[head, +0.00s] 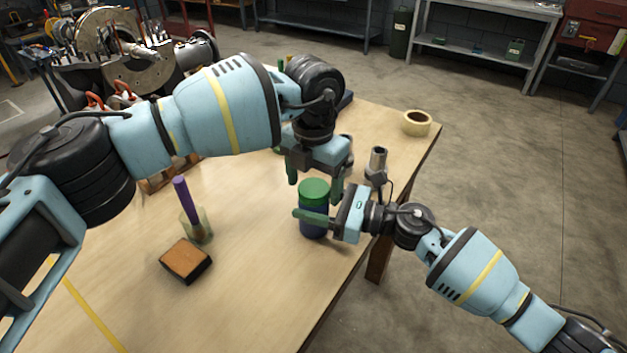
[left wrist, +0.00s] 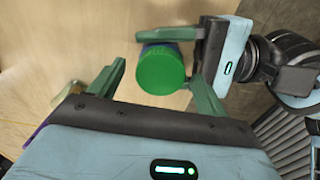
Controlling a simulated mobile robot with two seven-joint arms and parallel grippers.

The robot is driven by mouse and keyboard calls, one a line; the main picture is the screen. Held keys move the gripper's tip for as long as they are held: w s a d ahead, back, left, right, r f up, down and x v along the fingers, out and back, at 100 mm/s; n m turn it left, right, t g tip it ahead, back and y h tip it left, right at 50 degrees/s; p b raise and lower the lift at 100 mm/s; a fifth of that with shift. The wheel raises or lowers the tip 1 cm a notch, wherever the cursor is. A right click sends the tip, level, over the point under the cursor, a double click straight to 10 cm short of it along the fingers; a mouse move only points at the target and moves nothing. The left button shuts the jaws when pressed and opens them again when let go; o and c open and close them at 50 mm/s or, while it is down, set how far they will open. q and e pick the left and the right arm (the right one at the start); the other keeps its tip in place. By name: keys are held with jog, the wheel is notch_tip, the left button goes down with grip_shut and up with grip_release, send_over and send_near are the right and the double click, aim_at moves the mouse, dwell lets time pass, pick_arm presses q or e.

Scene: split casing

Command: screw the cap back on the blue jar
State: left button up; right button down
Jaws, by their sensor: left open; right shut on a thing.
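The blue jar (head: 313,229) stands upright near the table's right edge, and a sliver of it shows in the left wrist view (left wrist: 152,46). The green cap (head: 314,188) sits on top of the jar; I cannot tell how tightly. The cap also shows in the left wrist view (left wrist: 161,71). My right gripper (head: 318,212) is shut on the jar's body from the right, below the cap; its far finger is mostly hidden. My left gripper (head: 315,182) is open and points down from above, its fingers on either side of the cap with gaps visible in the left wrist view (left wrist: 155,82).
A clear cup (head: 197,229) with a purple stick (head: 182,193) stands left of the jar, beside a brown-topped black block (head: 185,261). A grey metal tool (head: 377,160) stands close behind the right gripper. A tape roll (head: 417,123) lies near the far right corner. The front table is clear.

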aim_at(328, 206)
pick_arm(q)
notch_tip(328, 206, up, 12)
dwell(0.6)
pick_arm(e)
jog(key=shift+c, duration=2.2)
grip_release()
jog(key=b+v, duration=0.1)
jog(key=v, duration=0.5)
jog(key=shift+s+d+f, duration=0.1)
jog(key=shift+d+f, duration=0.05)
jog(key=shift+d, duration=0.1)
pick_arm(q)
jog(key=f, duration=0.3)
jog(key=shift+w+f, duration=0.25)
jog(key=shift+f, duration=0.1)
pick_arm(e)
jog(key=shift+s+d, duration=0.2)
jog(key=shift+d, duration=0.4)
